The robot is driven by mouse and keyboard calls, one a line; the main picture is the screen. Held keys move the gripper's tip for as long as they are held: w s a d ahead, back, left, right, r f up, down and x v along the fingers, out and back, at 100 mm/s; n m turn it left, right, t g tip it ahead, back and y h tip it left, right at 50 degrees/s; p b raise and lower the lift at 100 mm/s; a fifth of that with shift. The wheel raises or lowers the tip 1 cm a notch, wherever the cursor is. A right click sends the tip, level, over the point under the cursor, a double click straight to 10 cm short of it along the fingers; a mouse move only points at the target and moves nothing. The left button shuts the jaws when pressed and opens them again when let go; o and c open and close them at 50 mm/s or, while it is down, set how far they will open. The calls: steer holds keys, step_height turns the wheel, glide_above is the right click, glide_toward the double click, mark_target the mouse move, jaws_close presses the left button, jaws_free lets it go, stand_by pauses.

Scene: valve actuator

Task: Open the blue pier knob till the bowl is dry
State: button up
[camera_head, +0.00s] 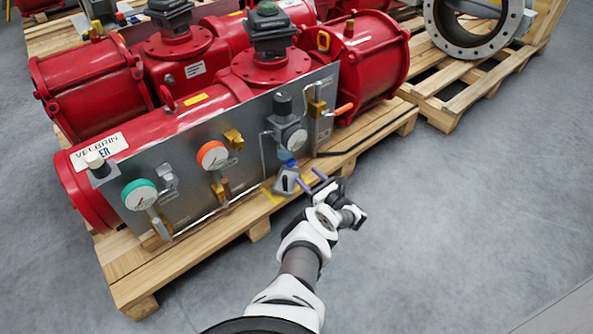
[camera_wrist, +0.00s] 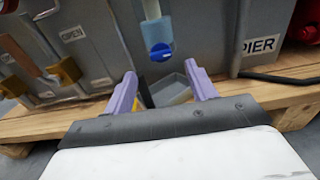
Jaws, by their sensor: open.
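The blue pier knob (camera_wrist: 160,52) sits at the lower end of a light blue fitting below a white pipe, in the upper middle of the wrist view. It is small in the head view (camera_head: 291,162), low on the grey panel. A grey bowl (camera_wrist: 176,84) is below the knob, partly hidden by my fingers; it also shows in the head view (camera_head: 286,182). I cannot tell whether it holds liquid. My gripper (camera_wrist: 160,70) is open and empty, its purple fingers spread below the knob, apart from it. It also shows in the head view (camera_head: 305,177).
The grey panel (camera_head: 185,163) carries gauges, including an orange-rimmed one (camera_head: 212,155) and a green-rimmed one (camera_head: 139,194). Red actuators (camera_head: 372,55) stand on a wooden pallet (camera_head: 190,255). A "PIER" label (camera_wrist: 260,46) is right of the knob. The floor (camera_head: 470,210) at right is clear.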

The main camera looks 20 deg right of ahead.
mark_target(294, 164)
steer(key=b+x, duration=0.2)
steer(key=x, duration=0.4)
steer(key=shift+f, duration=0.15)
steer(key=shift+w+a+b, duration=0.15)
steer(key=shift+w+b, duration=0.2)
steer(key=shift+w, duration=0.15)
steer(key=c, duration=1)
